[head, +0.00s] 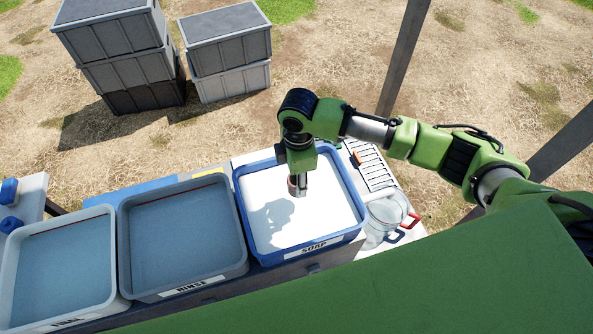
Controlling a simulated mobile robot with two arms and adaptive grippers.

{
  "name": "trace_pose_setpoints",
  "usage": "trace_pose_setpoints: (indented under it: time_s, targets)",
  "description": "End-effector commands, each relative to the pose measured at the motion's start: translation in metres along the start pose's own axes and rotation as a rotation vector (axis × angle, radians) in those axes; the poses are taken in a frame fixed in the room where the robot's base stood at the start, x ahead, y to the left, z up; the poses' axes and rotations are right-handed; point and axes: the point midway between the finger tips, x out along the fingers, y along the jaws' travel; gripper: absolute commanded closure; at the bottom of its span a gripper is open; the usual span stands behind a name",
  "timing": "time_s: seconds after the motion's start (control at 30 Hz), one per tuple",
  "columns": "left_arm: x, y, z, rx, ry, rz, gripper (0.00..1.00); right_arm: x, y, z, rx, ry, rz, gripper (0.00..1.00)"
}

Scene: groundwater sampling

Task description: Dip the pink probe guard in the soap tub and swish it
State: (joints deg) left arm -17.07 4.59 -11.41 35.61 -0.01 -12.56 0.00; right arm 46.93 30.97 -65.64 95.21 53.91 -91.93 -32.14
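The soap tub (243,217) is blue-rimmed, labelled SOAP and filled with white liquid. My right gripper (298,190) points down over the middle of this tub, and its shadow falls on the white surface. A small pinkish piece, apparently the pink probe guard (292,184), shows at the left side of the fingers. The gripper appears shut on it, with most of the piece hidden by the fingers. I cannot tell whether it touches the liquid. My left gripper is out of view.
The grey RINSE tub (240,268) and the FINAL tub (122,304) stand in a row to the left. A clear bucket (382,222) with a red handle and a rack (372,166) stand at the right. Stacked grey crates (228,55) are on the ground behind.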

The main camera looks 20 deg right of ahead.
Motion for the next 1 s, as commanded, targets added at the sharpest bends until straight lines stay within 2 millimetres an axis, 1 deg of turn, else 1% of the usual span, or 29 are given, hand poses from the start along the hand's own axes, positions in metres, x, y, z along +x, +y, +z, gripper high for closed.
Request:
trace_pose_setpoints:
  time_s: [0.03,0.1,0.23,0.33,0.43,0.5,0.6,0.7,0.9,1.0]
  targets:
    - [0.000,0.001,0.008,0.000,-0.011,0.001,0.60,0.007,-0.001,0.000,-0.001,-0.001,-0.002,0.83]
    - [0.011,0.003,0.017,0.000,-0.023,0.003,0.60,0.020,-0.001,0.000,-0.001,0.000,-0.001,0.83]
    - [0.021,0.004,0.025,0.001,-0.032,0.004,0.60,0.036,-0.001,0.000,-0.001,0.000,-0.001,0.83]
    - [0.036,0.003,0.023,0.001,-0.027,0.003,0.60,0.048,0.000,0.000,-0.001,0.000,0.001,0.83]
    - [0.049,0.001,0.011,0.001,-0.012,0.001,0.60,0.058,0.000,0.000,-0.001,0.000,0.001,0.83]
    - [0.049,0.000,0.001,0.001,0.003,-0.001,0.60,0.063,-0.001,0.000,0.000,0.000,-0.001,0.83]
    - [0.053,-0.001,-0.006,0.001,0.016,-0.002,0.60,0.075,-0.002,-0.001,-0.001,0.001,-0.002,0.83]
    - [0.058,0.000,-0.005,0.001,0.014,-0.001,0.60,0.087,-0.001,0.000,-0.001,0.000,-0.001,0.83]
    - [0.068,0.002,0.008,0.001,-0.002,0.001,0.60,0.110,-0.002,-0.001,0.000,0.001,-0.002,0.83]
    - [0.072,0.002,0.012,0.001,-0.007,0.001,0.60,0.118,-0.001,-0.001,-0.001,0.001,-0.002,0.83]
